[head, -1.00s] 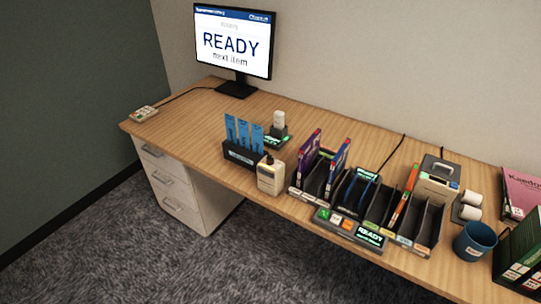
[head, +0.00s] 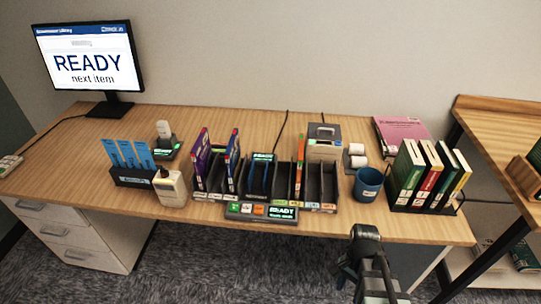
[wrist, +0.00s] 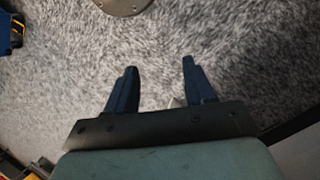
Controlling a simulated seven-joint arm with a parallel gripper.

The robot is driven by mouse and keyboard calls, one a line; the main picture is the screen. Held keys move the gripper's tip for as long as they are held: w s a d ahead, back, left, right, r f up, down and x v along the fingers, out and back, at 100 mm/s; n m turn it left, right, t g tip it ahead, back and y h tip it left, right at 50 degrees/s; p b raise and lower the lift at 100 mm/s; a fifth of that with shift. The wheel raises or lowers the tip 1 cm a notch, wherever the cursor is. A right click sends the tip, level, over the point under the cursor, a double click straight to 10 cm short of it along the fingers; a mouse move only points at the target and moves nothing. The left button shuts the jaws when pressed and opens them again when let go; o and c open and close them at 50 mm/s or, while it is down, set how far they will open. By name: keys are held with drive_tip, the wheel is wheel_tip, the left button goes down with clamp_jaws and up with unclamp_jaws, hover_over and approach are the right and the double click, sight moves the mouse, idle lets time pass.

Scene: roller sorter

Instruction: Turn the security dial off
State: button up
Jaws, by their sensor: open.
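I cannot make out a security dial for certain in either view. The roller sorter (head: 318,182) stands on the desk, a row of dark slots holding several upright thin cases. Its front control panel (head: 262,211) has small coloured buttons and a lit READY display; details are too small to read. My gripper (wrist: 159,65) is open and empty in the wrist view, its two dark fingers apart over grey carpet. In the head view my arm is at the lower right, in front of the desk edge and apart from the sorter.
A blue mug (head: 368,184) and a rack of upright books (head: 428,175) stand right of the sorter. A bottle-like dispenser (head: 170,188) and a holder of blue cards (head: 133,177) stand left. A monitor (head: 88,62) reads READY. The desk's left end is mostly clear.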

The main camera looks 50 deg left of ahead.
drive_tip(key=s+a+r+t, duration=0.1)
drive_tip(key=s+a+r, duration=0.2)
drive_tip(key=a+r, duration=0.35)
drive_tip(key=s+a+r, duration=0.3)
drive_tip(key=a+r, duration=0.2)
drive_tip(key=a, duration=0.3)
drive_tip(key=n+t+y, duration=0.2)
drive_tip(key=n+y, duration=0.1)
drive_tip(key=n, duration=0.4)
approach(164, 170)
wheel_tip(164, 170, down, 9)
drive_tip(key=shift+a+r, duration=0.1)
clamp_jaws()
